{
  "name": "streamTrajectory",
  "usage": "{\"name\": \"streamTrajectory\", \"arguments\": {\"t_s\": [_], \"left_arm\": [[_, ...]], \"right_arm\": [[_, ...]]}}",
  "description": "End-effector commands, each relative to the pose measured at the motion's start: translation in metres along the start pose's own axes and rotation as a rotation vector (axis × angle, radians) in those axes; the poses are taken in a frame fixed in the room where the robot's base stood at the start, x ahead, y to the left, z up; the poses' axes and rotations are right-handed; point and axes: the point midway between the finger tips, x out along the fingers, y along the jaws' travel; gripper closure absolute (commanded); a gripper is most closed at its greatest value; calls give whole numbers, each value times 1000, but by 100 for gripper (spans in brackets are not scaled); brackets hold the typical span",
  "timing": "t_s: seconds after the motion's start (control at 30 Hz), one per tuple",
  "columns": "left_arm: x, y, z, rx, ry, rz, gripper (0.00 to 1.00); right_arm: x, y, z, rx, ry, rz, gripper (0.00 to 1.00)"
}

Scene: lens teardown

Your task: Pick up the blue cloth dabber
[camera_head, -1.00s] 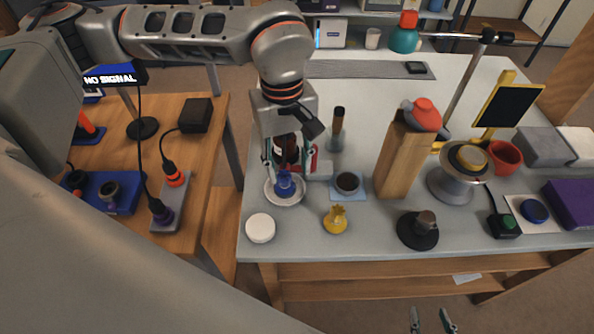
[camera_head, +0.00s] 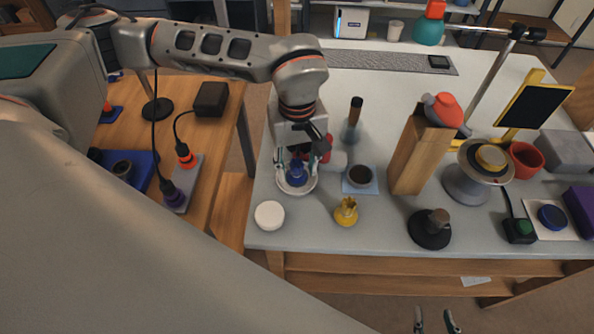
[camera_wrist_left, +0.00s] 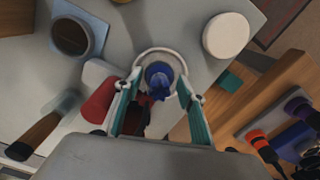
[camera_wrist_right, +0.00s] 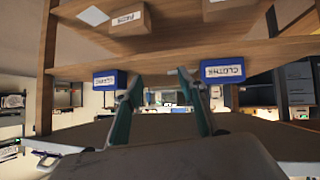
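The blue cloth dabber (camera_head: 297,174) stands on a small white dish (camera_head: 310,186) near the table's front left. In the left wrist view the dabber (camera_wrist_left: 159,78) shows between the fingers, with the dish rim (camera_wrist_left: 176,60) around it. My left gripper (camera_head: 296,164) is open above the dish, pointing down, its fingers on either side of the dabber with gaps between. I cannot tell whether either finger touches it. My right gripper (camera_head: 438,322) is open and empty, low in front of the table; it also shows in the right wrist view (camera_wrist_right: 160,78).
A white round lid (camera_head: 269,215) lies to the front left of the dish. A dark cup on a blue mat (camera_head: 361,187) and a yellow crown-like piece (camera_head: 346,212) stand to the right. A red and white object (camera_head: 330,158) lies close behind the gripper.

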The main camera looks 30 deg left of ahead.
Motion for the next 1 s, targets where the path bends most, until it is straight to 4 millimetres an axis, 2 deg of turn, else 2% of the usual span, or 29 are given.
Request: {"name": "streamTrajectory", "arguments": {"t_s": [0.1,0.23,0.67,0.83,1.0], "left_arm": [[0,0,0,0,0,0,63],[-1,0,0,0,0,0,95],[-4,0,0,0,1,1,95],[-18,0,0,0,2,2,95],[-45,1,-1,1,4,5,95]], "right_arm": [[1,2,-2,-1,4,3,60],[1,2,-3,-1,4,4,60],[-2,-2,3,2,-6,-3,60],[-4,-4,5,4,-12,-7,60],[-5,-4,1,6,-8,-7,60]]}}
